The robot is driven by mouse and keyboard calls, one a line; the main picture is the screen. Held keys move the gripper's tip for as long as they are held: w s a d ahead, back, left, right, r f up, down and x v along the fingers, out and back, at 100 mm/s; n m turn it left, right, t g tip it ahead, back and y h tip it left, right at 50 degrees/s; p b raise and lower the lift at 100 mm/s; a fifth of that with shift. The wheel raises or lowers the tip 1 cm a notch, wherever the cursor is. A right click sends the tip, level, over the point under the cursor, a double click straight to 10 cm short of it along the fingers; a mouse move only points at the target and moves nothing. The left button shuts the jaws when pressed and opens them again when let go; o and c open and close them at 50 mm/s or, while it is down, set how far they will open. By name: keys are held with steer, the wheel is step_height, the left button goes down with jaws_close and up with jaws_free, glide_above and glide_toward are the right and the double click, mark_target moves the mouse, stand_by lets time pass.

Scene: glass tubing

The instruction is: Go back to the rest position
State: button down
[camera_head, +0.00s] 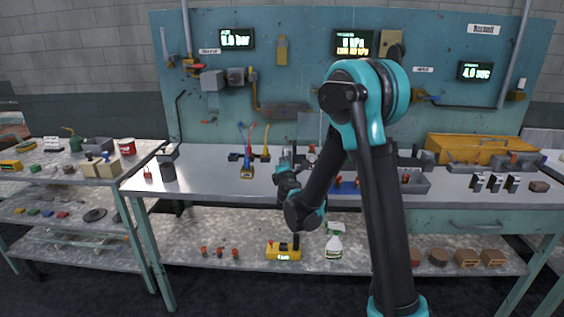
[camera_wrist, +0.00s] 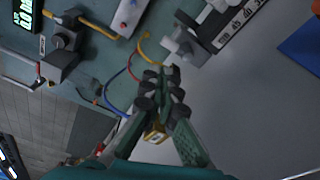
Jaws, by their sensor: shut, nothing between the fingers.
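My gripper (camera_head: 286,156) is over the middle of the metal workbench (camera_head: 215,190), with its fingers pointing toward the back panel. In the wrist view my gripper (camera_wrist: 164,88) is shut, its dark pads together with nothing between them. A small yellow block with a dark top (camera_head: 247,172) stands on the bench to the left of my gripper. Blue, red and yellow hoses (camera_head: 266,138) rise behind it. In the wrist view the yellow hose (camera_wrist: 145,45) passes beyond my fingertips. My arm hides part of the bench behind it.
A teal back panel (camera_head: 300,70) with gauges stands behind the bench. A yellow case (camera_head: 470,148) and dark clamps (camera_head: 494,183) are at the right. A dark cup (camera_head: 168,172) is at the left. The lower shelf holds a spray bottle (camera_head: 334,243) and a yellow device (camera_head: 284,251).

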steer(key=s+d+f+m+g+h, duration=0.1)
steer(key=s+d+m+g+h, duration=0.1)
steer(key=s+d+m, duration=0.35)
steer(key=s+d+f+m+g+h, duration=0.1)
steer(key=s+d+m+g+h, duration=0.15)
steer(key=d, duration=0.65)
steer(key=s+d+f+m+g+h, duration=0.1)
steer(key=s+d+m+h, duration=0.1)
steer(key=s+d+m, duration=0.45)
steer(key=s+d+f+m+g+y, duration=0.1)
steer(key=s+f+m+g+y, duration=0.1)
steer(key=s, duration=1)
steer(key=s+d+f+m+g+y, duration=0.2)
steer(key=s+f+m+g, duration=0.3)
steer(key=s, duration=0.7)
step_height(320, 180, down, 4)
steer(key=shift+s+d+f+m, duration=0.15)
steer(key=shift+d+m, duration=0.1)
steer(key=shift+m, duration=0.8)
steer(key=c, duration=2.3)
jaws_free()
steer(key=shift+g, duration=0.25)
